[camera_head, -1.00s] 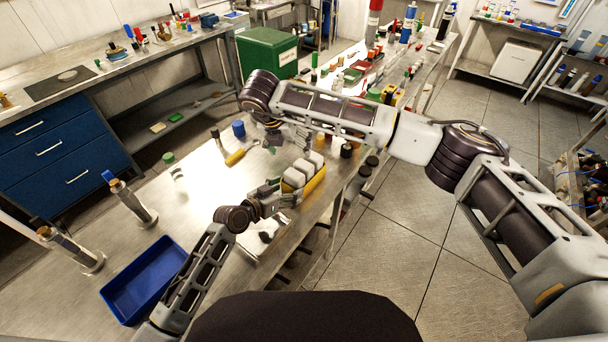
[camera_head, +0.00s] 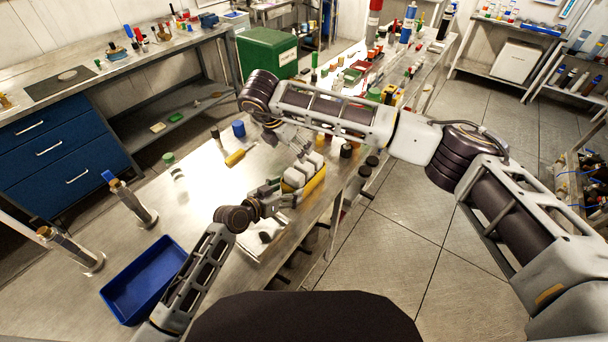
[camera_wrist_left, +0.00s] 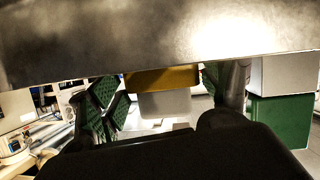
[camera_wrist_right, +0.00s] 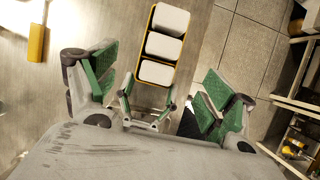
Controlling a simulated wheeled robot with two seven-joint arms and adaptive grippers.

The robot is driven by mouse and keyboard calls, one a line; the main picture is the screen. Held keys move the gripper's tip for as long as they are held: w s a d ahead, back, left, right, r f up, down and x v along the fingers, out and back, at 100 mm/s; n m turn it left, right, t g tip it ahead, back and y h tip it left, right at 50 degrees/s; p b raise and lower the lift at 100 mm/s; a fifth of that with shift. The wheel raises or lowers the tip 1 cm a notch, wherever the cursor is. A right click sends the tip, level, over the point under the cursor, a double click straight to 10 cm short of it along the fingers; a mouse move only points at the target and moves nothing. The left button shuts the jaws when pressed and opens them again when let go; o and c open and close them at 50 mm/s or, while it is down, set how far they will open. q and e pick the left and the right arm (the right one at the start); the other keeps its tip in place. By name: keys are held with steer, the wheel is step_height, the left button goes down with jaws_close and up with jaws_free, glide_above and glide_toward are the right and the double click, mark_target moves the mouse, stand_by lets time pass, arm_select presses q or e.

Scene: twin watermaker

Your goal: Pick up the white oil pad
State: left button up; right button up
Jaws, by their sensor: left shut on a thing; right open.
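Three white pads stand in a row in a yellow tray (camera_head: 316,185) at the table's right edge. In the right wrist view they are the far pad (camera_wrist_right: 171,19), the middle pad (camera_wrist_right: 163,46) and the near pad (camera_wrist_right: 156,72). My left gripper (camera_head: 281,190) is shut on the tray's near end, and the yellow tray (camera_wrist_left: 165,78) shows between its fingers in the left wrist view. My right gripper (camera_head: 300,143) is open and empty near the tray's far end. In the right wrist view its fingers are spread wide, with the tray beyond and between them.
A yellow-handled tool (camera_head: 238,156) and a blue cap-like piece (camera_head: 238,128) lie left of the tray. A blue bin (camera_head: 145,280) and upright metal cylinders (camera_head: 133,203) stand nearer left.

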glide_above(304, 165)
steer(key=s+a, duration=0.2)
steer(key=shift+f, duration=3.1)
steer(key=shift+w+a, duration=0.15)
steer(key=shift+w, duration=0.1)
steer(key=shift+f, duration=0.15)
steer(key=shift+d+x, duration=0.2)
steer(key=shift+x, duration=0.8)
steer(key=shift+d+x, duration=0.25)
steer(key=shift+x, duration=0.7)
steer(key=shift+w+d+f, duration=0.1)
steer(key=shift+w+f, duration=0.1)
steer(key=shift+f, duration=0.2)
steer(key=shift+c, duration=0.3)
steer(key=c, duration=0.9)
